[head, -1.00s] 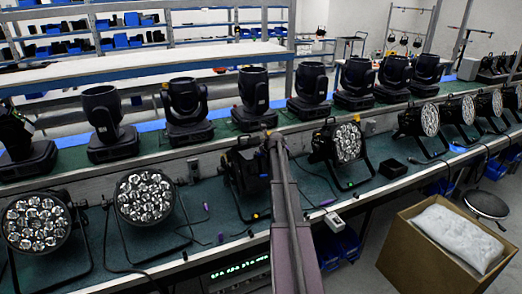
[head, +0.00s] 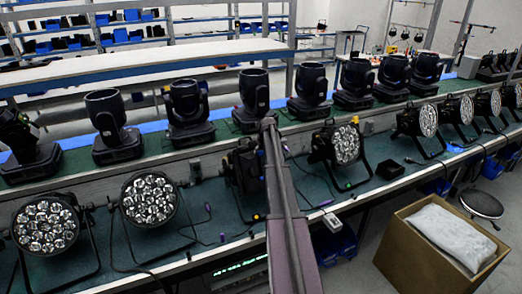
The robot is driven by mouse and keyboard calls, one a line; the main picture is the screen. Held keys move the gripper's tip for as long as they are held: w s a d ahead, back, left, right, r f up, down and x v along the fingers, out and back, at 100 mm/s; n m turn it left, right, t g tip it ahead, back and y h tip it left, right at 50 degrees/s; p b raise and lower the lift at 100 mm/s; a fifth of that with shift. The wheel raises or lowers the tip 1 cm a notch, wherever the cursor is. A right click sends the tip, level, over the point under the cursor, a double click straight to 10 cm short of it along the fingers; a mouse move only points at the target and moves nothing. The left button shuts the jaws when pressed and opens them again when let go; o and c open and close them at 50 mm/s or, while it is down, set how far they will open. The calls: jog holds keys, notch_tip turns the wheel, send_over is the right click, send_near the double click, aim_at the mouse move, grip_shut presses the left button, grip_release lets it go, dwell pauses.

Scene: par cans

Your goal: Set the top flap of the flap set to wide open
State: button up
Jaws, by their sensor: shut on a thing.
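A dark par can (head: 243,166) stands on the green bench, partly behind my arm. Its front faces away from clear view, and I cannot make out separate flaps or how far the top flap is open. My arm rises from the bottom middle of the head view, and its upper end is beside and above this can. My gripper's fingertips do not show; they seem hidden behind the arm or the can. No contact between gripper and flap can be seen.
More par cans stand on the bench, at left (head: 149,200) and right (head: 346,145). Moving-head lights (head: 187,112) line the raised shelf behind. A cardboard box (head: 408,250) with a white bag and a round stool (head: 482,204) stand on the floor at right.

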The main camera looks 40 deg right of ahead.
jog(key=shift+w+d+r+g+y+p, duration=0.15)
jog(key=shift+w+r+g+p, duration=0.2)
jog(key=shift+g+p, duration=0.35)
jog(key=shift+w+d+r+g+y+p, duration=0.15)
jog(key=shift+w+r+g+p, duration=0.25)
jog(key=shift+g, duration=0.5)
jog(key=shift+w+r+g+y+p, duration=0.1)
jog(key=shift+w+g+y+p, duration=0.05)
jog(key=shift+g, duration=0.45)
jog(key=shift+w+r+g+y+p, duration=0.1)
jog(key=shift+g+y+p, duration=0.05)
jog(key=shift+g, duration=0.45)
jog(key=shift+w+g, duration=0.2)
jog(key=shift+g, duration=0.4)
jog(key=o, duration=1.2)
jog(key=shift+c, duration=0.2)
jog(key=shift+s, duration=0.15)
